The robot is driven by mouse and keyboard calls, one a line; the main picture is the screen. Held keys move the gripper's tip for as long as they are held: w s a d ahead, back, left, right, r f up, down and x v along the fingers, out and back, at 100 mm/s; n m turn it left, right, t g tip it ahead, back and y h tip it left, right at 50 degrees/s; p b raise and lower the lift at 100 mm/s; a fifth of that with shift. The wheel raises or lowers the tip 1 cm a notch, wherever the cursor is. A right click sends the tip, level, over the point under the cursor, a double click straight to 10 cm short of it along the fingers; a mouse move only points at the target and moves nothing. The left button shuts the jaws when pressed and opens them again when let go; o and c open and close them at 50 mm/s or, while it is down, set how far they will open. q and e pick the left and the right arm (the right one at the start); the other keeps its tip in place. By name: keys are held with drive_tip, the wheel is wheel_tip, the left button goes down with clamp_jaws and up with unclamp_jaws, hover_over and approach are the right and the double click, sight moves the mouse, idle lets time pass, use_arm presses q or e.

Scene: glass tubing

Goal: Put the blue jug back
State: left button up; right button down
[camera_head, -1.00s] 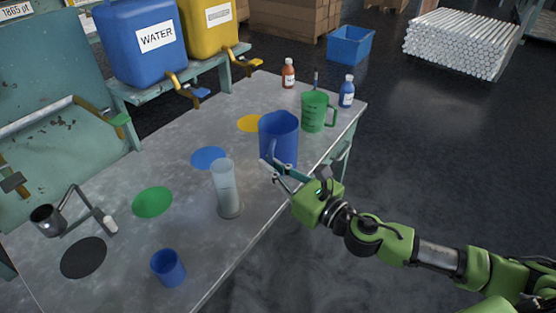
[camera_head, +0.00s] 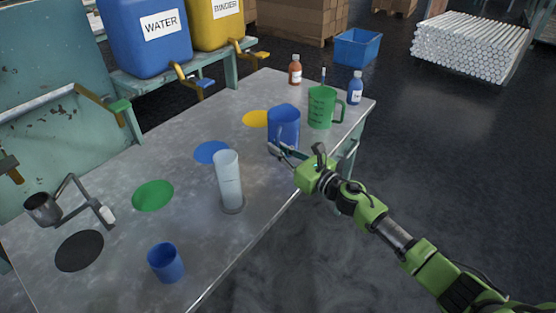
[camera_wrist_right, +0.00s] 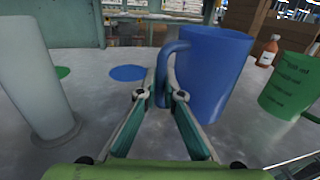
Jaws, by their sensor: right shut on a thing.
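The blue jug (camera_head: 284,122) is upright at the middle right of the table, between the yellow disc and the green jug. My right gripper (camera_head: 279,151) is at its near side. In the right wrist view the fingers (camera_wrist_right: 163,92) are shut on the handle of the blue jug (camera_wrist_right: 212,75). I cannot tell whether its base touches the table. A blue disc (camera_head: 211,152) lies on the table to its left and is bare; it also shows in the right wrist view (camera_wrist_right: 127,73). My left gripper is not in view.
A green jug (camera_head: 321,108) stands close on the right, with red (camera_head: 295,72) and blue (camera_head: 355,90) bottles behind. A clear cylinder (camera_head: 230,182) stands to the left. A blue cup (camera_head: 166,263), green disc (camera_head: 153,195) and black disc (camera_head: 79,250) are farther left.

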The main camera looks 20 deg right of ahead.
drive_tip(key=shift+f, duration=1.5)
drive_tip(key=shift+f+b, duration=0.2)
drive_tip(key=shift+b, duration=0.1)
drive_tip(key=c, duration=2.2)
unclamp_jaws()
drive_tip(key=shift+r+p, duration=0.25)
drive_tip(key=shift+p, duration=0.05)
drive_tip(key=v, duration=0.7)
drive_tip(key=shift+s+d+f, duration=0.1)
drive_tip(key=shift+s, duration=0.2)
